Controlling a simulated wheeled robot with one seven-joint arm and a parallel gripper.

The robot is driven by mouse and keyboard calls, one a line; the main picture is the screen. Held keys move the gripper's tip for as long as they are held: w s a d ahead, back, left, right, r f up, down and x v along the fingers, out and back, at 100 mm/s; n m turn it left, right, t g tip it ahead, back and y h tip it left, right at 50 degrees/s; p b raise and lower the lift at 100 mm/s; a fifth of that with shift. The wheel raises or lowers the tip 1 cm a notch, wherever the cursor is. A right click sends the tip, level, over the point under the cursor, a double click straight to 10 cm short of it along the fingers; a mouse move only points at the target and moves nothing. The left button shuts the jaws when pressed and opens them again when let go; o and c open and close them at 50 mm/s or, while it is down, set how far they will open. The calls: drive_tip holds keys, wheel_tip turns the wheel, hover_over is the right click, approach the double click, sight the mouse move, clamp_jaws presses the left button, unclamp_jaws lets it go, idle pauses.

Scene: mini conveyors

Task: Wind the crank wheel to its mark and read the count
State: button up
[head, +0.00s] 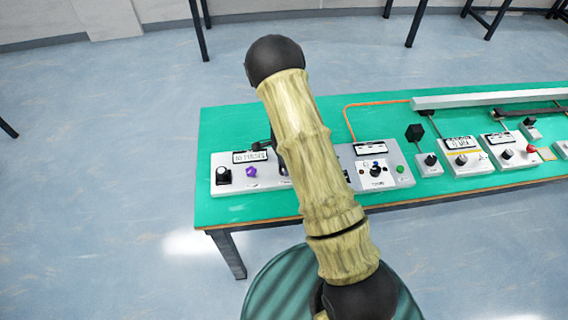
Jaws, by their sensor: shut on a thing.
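My gripper (279,158) is mostly hidden behind my pale ribbed arm; only dark parts show at the arm's left edge, over the left white panel (237,186). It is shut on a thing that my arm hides. The crank wheel and its mark cannot be made out; they may be behind my arm. A small display (250,156) stands at the back of the left panel, with dark characters too small to read surely. A purple knob (251,172) and a black knob (223,175) sit on this panel.
The panels stand on a green-topped table (225,211). Right of my arm are a grey panel with knobs (395,179), a black block (414,132), more white control boxes (463,160) and a long pale rail (470,99). An orange cable (375,104) runs behind. The floor at left is clear.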

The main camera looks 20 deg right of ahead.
drive_tip(key=shift+w, duration=0.15)
idle(0.3)
drive_tip(key=o, duration=1)
wheel_tip(320, 180, up, 17)
drive_tip(key=shift+r, duration=0.2)
drive_tip(key=s+r+n+t, duration=0.1)
drive_tip(key=s+r+n, duration=0.1)
drive_tip(key=s+n, duration=0.3)
drive_tip(key=s+r+n, duration=0.3)
drive_tip(key=s+n, duration=0.2)
drive_tip(key=s, duration=0.2)
drive_tip(key=s+r+n+t, duration=0.1)
drive_tip(key=s+r+n, duration=0.2)
drive_tip(key=s+n, duration=0.3)
drive_tip(key=shift+s+t+p, duration=0.3)
drive_tip(key=shift+s, duration=0.15)
